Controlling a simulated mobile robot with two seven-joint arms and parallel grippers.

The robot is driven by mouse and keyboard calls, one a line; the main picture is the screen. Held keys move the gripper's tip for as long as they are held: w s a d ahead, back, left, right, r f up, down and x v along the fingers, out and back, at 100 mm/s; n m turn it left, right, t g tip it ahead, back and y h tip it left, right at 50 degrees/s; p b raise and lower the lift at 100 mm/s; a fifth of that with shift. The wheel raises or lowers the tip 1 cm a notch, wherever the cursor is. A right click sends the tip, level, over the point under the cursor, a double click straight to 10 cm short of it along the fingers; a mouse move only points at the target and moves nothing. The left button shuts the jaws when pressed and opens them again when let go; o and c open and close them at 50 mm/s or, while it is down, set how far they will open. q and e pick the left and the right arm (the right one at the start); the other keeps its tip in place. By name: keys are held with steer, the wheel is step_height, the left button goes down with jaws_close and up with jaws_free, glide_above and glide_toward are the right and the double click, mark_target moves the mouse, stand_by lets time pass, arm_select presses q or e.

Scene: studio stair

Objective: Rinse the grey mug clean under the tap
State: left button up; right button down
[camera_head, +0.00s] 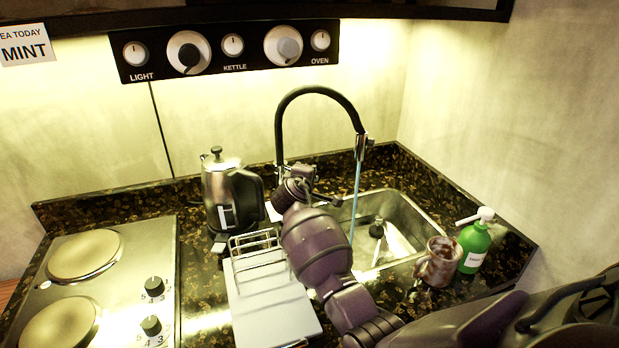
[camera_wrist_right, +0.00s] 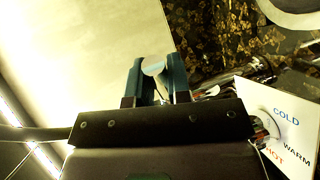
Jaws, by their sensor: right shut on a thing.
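The grey mug (camera_head: 439,262) stands on the counter at the right edge of the sink, with brown stains on its wall. The black tap (camera_head: 318,90) arches over the sink, and a thin blue stream of water (camera_head: 355,205) falls from its spout into the basin. My right gripper (camera_head: 297,180) is at the tap's base. In the right wrist view its fingers (camera_wrist_right: 154,80) are shut on a small pale rounded piece (camera_wrist_right: 153,68), apparently the tap lever. The lever is mostly hidden by the gripper in the head view. My left gripper is not in view.
The steel sink (camera_head: 405,212) holds a dark-handled brush (camera_head: 377,228). A green soap bottle (camera_head: 474,247) stands beside the mug. A kettle (camera_head: 222,190), dish rack (camera_head: 258,255) and hob (camera_head: 90,290) are left. A COLD/WARM/HOT card (camera_wrist_right: 280,125) is by the tap.

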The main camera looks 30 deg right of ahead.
steer(key=c, duration=1.1)
jaws_free()
steer(key=v, duration=1.1)
steer(key=shift+r, duration=0.1)
